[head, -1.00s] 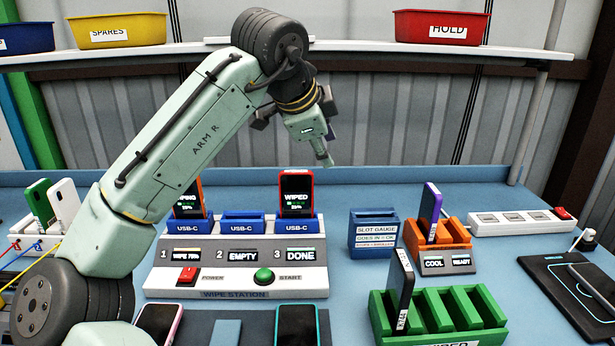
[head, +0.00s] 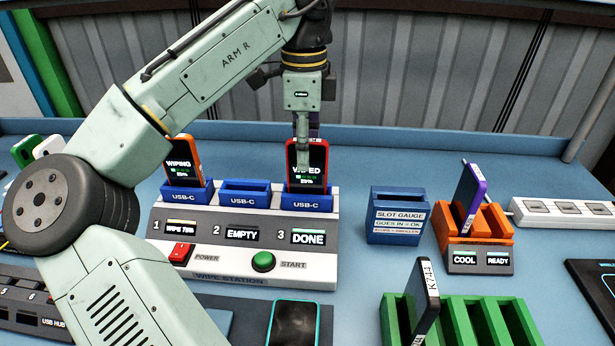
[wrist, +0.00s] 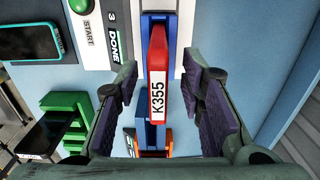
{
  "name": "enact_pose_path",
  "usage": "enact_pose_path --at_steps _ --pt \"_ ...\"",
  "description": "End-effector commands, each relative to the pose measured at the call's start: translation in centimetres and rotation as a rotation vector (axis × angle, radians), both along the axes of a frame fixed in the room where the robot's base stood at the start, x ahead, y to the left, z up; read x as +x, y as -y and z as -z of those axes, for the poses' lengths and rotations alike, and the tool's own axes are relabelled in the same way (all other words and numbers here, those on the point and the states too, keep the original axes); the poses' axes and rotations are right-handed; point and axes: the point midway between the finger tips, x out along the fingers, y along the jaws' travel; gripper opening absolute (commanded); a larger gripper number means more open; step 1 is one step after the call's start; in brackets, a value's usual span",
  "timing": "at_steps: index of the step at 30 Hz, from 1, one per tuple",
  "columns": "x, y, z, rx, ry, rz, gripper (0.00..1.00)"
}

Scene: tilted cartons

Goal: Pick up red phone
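The red phone (head: 310,181) stands upright in slot 3 of the wipe station (head: 228,265), in a blue USB-C dock (head: 307,204). Its screen reads as wiped, partly hidden by a finger, and the panel below shows DONE. In the wrist view the phone's red edge (wrist: 158,50) carries a white K355 label. My gripper (head: 304,138) is just above and in front of the phone's top in the head view. In the wrist view its purple-padded fingers are apart on either side of the phone, with visible gaps.
An orange phone (head: 182,160) stands in slot 1; the middle dock (head: 245,193) is empty. A blue slot gauge (head: 398,222), an orange rack (head: 451,232) with a purple phone, and a green rack (head: 492,325) with a dark phone are to the right.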

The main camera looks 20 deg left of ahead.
Motion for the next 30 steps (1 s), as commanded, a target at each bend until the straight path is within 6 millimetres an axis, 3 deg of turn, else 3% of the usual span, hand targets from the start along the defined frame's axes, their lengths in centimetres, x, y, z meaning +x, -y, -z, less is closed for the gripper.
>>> enact_pose_path --at_steps 15,26,30 --pt "-0.1 0.5 5.0 0.002 0.002 -0.002 0.36" --pt "-0.1 0.5 5.1 0.000 0.002 0.000 0.36" --pt "-0.1 0.5 5.1 0.000 0.002 0.000 0.27"
